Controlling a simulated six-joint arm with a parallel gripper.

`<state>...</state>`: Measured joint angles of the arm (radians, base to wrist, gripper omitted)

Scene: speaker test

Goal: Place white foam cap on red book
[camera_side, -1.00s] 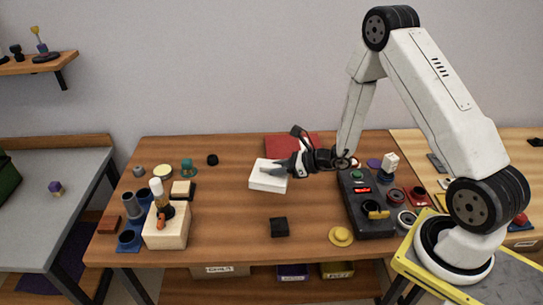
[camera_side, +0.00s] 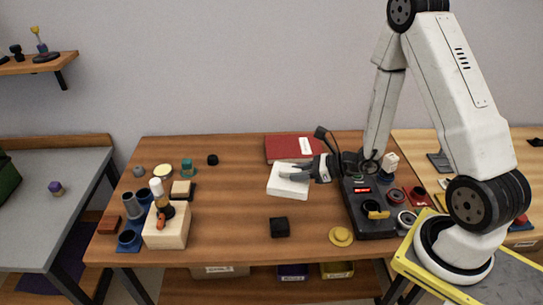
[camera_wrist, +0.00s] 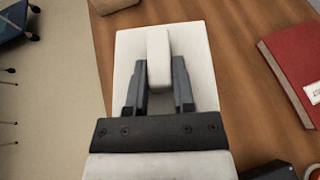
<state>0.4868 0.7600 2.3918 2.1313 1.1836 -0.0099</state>
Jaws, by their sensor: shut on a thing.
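The white foam cap (camera_side: 285,187) is a flat white block with a raised grip in its middle. It also shows in the wrist view (camera_wrist: 133,50), with its grip (camera_wrist: 158,58) between my fingers. My gripper (camera_side: 290,176) is shut on this grip; it shows in the wrist view too (camera_wrist: 158,88). I cannot tell whether the cap touches the table. The red book (camera_side: 285,150) lies flat at the back of the table, behind the cap in the side view. In the wrist view the book (camera_wrist: 292,52) is to the right, apart from the cap. Its white label shows.
The brown table (camera_side: 230,225) is clear left of the cap. A black device with knobs (camera_side: 375,215) stands to the right. A black block (camera_side: 279,227) and a yellow knob (camera_side: 341,236) lie in front. A wooden block (camera_side: 166,232) and several cups stand at left.

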